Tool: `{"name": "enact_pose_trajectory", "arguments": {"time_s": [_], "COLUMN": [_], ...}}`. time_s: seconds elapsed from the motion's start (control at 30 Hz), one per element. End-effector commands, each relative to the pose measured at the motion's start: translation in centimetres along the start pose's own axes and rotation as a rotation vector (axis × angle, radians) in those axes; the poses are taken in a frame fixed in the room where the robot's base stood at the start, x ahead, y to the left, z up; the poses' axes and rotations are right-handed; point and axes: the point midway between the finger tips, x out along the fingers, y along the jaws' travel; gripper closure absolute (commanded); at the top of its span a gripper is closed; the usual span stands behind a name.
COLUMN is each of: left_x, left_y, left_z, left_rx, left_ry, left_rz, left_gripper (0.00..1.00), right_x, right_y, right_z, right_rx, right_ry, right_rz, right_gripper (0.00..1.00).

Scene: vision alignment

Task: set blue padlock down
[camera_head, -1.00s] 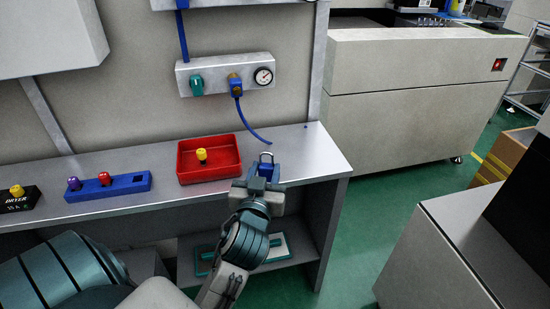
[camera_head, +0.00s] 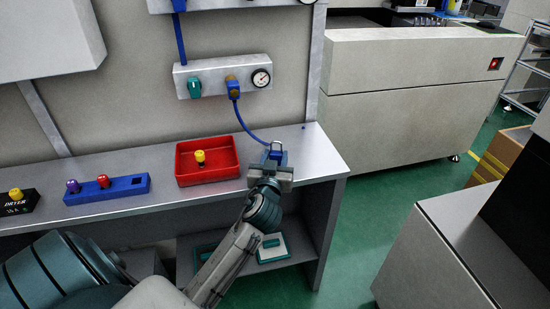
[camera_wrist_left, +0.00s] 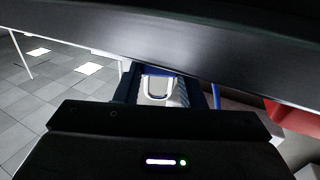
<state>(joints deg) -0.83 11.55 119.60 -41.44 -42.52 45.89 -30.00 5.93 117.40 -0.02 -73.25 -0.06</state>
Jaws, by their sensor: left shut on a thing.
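The blue padlock (camera_head: 274,158) has a silver shackle pointing up and is over the right end of the grey bench (camera_head: 318,155). My left gripper (camera_head: 273,166) is shut on it, reaching in from the front edge. In the left wrist view the padlock's shackle (camera_wrist_left: 158,86) shows between the fingers of my left gripper (camera_wrist_left: 160,98). Most of the padlock's body is hidden by the gripper, and I cannot tell whether it touches the bench top. My right gripper is not in view.
A red tray (camera_head: 208,178) with a yellow-topped piece (camera_head: 200,157) stands just left of the padlock. A blue block (camera_head: 130,190) with purple and red knobs sits further left. A blue hose (camera_head: 245,122) hangs behind. The bench's right corner is clear.

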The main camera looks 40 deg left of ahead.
Motion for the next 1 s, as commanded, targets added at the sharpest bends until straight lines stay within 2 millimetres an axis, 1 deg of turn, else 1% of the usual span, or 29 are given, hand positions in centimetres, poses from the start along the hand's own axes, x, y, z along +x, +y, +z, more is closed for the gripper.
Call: {"name": "enact_pose_trajectory", "arguments": {"time_s": [0.37,0.4,0.47,0.5,0.9,0.93,1.0], "left_x": [0.0,0.0,0.0,0.0,0.0,-0.2,-1.5], "left_y": [0.0,0.0,0.0,0.0,0.0,0.0,0.0], "left_z": [0.1,0.1,0.1,0.1,-0.2,-0.2,0.1], "left_rx": [0.0,0.0,0.0,0.0,0.0,-0.001,-0.002], "left_ry": [0.002,0.001,0.001,0.001,0.001,0.0,-0.002], "left_rz": [0.0,0.0,0.0,0.0,0.0,0.0,0.001], "left_gripper": [0.89,0.62,0.51,0.43,0.42,0.42,0.42], "right_x": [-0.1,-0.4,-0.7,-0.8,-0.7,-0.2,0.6], "right_y": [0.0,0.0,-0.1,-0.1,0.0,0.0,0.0], "right_z": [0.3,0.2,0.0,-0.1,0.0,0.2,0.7], "right_rx": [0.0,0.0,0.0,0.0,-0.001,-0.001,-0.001], "right_ry": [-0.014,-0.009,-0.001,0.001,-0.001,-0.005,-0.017], "right_rz": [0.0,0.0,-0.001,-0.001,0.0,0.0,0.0], "right_gripper": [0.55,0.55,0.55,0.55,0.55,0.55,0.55]}}
